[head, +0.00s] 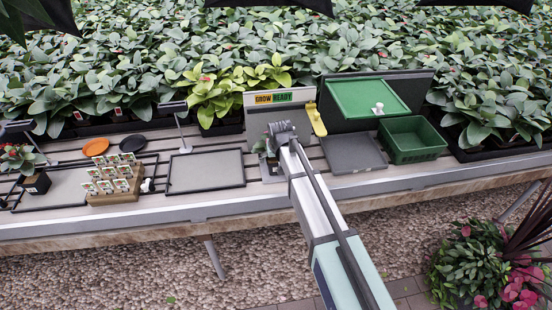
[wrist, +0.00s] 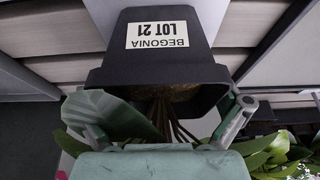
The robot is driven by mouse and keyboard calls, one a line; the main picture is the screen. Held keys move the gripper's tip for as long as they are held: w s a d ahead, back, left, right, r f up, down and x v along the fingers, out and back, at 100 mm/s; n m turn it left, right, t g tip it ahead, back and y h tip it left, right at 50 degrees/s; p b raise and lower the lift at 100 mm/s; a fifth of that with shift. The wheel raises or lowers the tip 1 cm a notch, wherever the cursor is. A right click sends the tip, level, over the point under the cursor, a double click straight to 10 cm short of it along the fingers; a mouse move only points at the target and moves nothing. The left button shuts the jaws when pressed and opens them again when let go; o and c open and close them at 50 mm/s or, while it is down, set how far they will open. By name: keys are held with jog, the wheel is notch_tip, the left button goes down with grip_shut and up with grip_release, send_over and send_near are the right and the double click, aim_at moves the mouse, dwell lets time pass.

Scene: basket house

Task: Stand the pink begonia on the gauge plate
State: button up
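A black pot (wrist: 160,50) labelled "BEGONIA LOT 21" fills the middle of the wrist view, upside down in that picture. My arm hides most of the gauge plate area, and I cannot tell whether the pot touches the plate.
A grey tray (head: 205,172) lies left of my arm. Further left are a wooden block of tags (head: 114,194) and a black pot (head: 37,182). A dark flat plate (head: 352,154), a green crate (head: 413,139) and a yellow-handled tool (head: 316,120) are to the right. Dense foliage lines the back.

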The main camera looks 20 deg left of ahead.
jog(key=b+v, duration=0.1)
jog(key=v, duration=1.1)
jog(key=shift+r+b, duration=0.15)
jog(key=shift+b, duration=0.25)
